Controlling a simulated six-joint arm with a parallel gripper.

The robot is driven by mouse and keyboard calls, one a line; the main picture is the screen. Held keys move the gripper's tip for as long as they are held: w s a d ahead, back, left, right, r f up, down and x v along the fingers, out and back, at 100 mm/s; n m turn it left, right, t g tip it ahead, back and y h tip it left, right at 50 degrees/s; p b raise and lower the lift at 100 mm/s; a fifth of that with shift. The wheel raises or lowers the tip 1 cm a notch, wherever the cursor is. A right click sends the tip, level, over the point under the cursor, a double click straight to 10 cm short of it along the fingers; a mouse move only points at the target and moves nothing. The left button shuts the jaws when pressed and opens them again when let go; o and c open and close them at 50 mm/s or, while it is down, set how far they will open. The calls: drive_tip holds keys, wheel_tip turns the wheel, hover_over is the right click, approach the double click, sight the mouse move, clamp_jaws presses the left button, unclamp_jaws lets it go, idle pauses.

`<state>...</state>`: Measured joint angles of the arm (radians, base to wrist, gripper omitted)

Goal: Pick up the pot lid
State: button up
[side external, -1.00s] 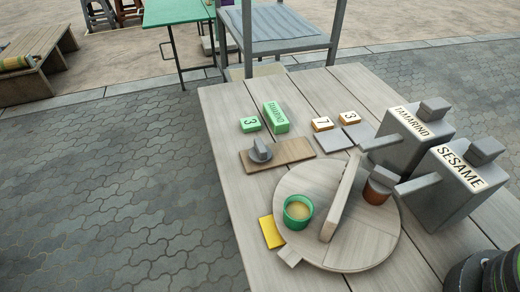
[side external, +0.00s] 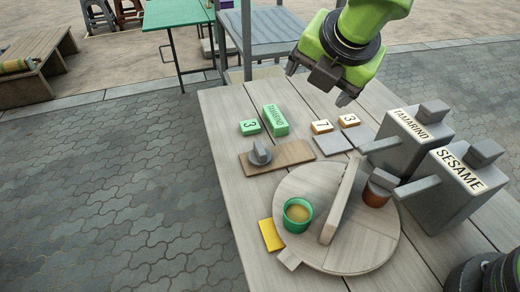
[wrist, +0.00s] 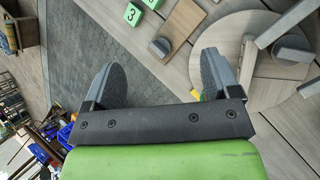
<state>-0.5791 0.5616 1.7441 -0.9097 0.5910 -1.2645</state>
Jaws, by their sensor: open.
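A grey lid (side external: 383,179) sits on a small brown pot (side external: 376,194) at the right of the round wooden board (side external: 350,262); I take it to be the pot lid. In the wrist view the grey lid (wrist: 293,48) shows at the upper right, hiding the pot. My gripper (side external: 318,84) is open and empty, high over the far part of the table, away from the lid. In the wrist view my gripper (wrist: 162,72) has its two fingers wide apart. A grey knob-like piece (side external: 260,152) rests on a brown plank (side external: 290,152).
An upright wooden bar (side external: 340,205) stands across the round board, close to the pot. A green cup (side external: 298,214) is left of it. Grey TAMARIND (side external: 415,140) and SESAME (side external: 455,185) dispensers crowd the pot's right side.

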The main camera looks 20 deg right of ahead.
sight(260, 148)
drive_tip(key=a+f+n, duration=0.2)
drive_tip(key=f+n, duration=0.1)
drive_tip(key=f, duration=0.1)
drive_tip(key=w+a+f+n, duration=0.1)
drive_tip(key=a+f+n, duration=0.2)
drive_tip(key=f, duration=0.1)
drive_tip(key=w+a+f+n, duration=0.1)
drive_tip(key=a+f+n, duration=0.2)
drive_tip(key=f, duration=0.2)
drive_tip(key=shift+w+n+y, duration=0.2)
drive_tip(key=shift+n+y, duration=0.1)
drive_tip(key=shift+x, duration=2.9)
drive_tip(key=shift+d, duration=0.15)
drive_tip(key=shift+c, duration=0.2)
drive_tip(key=c, duration=1)
